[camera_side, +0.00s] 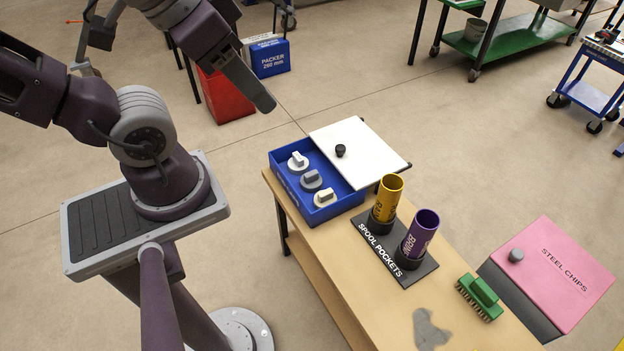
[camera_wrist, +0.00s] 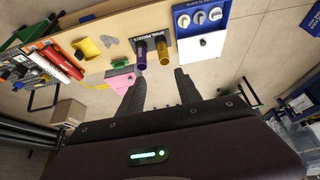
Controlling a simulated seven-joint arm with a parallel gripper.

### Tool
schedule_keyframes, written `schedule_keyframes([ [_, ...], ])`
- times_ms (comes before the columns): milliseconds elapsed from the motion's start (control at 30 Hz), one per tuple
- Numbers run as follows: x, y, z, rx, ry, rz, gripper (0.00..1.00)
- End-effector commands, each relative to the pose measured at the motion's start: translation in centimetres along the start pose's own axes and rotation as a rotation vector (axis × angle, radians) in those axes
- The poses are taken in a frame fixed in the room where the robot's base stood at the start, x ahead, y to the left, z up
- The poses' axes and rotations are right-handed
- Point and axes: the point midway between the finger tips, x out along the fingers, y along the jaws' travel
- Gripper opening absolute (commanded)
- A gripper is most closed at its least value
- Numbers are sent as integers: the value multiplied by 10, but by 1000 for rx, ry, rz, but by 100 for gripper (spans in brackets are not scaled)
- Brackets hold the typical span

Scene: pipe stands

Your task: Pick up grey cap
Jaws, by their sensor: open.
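The grey cap (camera_side: 311,180) is the middle one of three caps in a row in an open blue tray (camera_side: 349,203). A white cap (camera_side: 298,162) is on its far side and a cream cap (camera_side: 325,197) on its near side. In the wrist view the grey cap (camera_wrist: 200,18) is small near the top edge. My gripper (camera_side: 264,100) is in the air, up and left of the tray in the side view, apart from everything. In the wrist view its two fingers (camera_wrist: 158,82) are spread with nothing between them.
A white lid (camera_side: 375,158) with a black knob lies beside the tray. A spool stand (camera_side: 366,238) holds a yellow tube (camera_side: 387,198) and a purple tube (camera_side: 420,233) upright. A green brush (camera_side: 480,297) lies farther along the bench, near a pink-lidded box (camera_side: 560,272).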

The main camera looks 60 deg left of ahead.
Motion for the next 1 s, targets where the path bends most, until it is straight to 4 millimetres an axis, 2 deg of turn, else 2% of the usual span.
schedule_keyframes([
  [100, 0, 0, 0, 0, 0, 0, 41],
  [233, 0, 0, 0, 0, 0, 0, 66],
  [267, 0, 0, 0, 0, 0, 0, 69],
  [533, 0, 0, -1, 2, -1, -1, 69],
  [600, 3, -3, -10, 28, -14, -10, 69],
  [667, 11, -9, -27, 87, -38, -26, 69],
  [767, 41, -28, -72, 256, -107, -53, 69],
  [800, 58, -40, -91, 335, -138, -58, 69],
  [867, 90, -59, -116, 455, -185, -58, 69],
  [900, 115, -74, -129, 537, -217, -51, 69],
  [967, 157, -98, -143, 662, -265, -31, 69],
  [1000, 187, -116, -148, 744, -294, -11, 69],
])
